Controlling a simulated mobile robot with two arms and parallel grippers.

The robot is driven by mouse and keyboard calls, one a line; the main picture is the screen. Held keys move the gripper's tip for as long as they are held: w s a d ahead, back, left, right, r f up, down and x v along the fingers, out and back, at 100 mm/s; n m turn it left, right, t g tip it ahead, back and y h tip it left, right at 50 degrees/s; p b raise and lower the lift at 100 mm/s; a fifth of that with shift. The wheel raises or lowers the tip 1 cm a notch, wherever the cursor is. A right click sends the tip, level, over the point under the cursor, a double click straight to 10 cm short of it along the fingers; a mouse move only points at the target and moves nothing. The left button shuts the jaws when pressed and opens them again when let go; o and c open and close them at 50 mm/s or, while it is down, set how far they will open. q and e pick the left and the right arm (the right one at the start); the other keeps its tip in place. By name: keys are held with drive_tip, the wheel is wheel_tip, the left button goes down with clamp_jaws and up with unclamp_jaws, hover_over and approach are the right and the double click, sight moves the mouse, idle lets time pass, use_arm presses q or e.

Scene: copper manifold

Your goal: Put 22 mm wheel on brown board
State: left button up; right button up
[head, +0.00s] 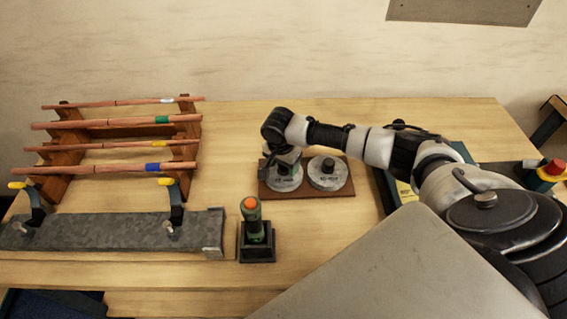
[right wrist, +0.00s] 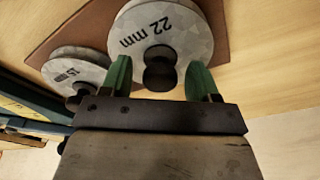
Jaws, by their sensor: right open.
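The 22 mm wheel (head: 284,181) is a grey disc with a black knob. It lies on the left part of the brown board (head: 310,194). Its "22 mm" label is readable on the wheel in the right wrist view (right wrist: 163,35). My right gripper (head: 285,165) is over this wheel and partly hides it in the head view. In the right wrist view its green fingers (right wrist: 160,80) are apart, one on each side of the black knob (right wrist: 160,72), with visible gaps. My left gripper is not in view.
A second grey wheel (head: 328,174) sits on the board's right part. A green-handled tool (head: 253,220) stands in a black holder in front. A rack with copper pipes (head: 120,125) and a grey metal beam (head: 110,232) are at left. The table behind the board is clear.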

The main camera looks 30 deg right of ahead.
sight(281, 167)
wheel_tip(281, 167, up, 12)
drive_tip(key=a+b, duration=0.1)
drive_tip(key=b, duration=0.1)
drive_tip(key=shift+s+a, duration=0.15)
drive_tip(key=shift+s, duration=0.15)
drive_tip(key=shift+r, duration=0.1)
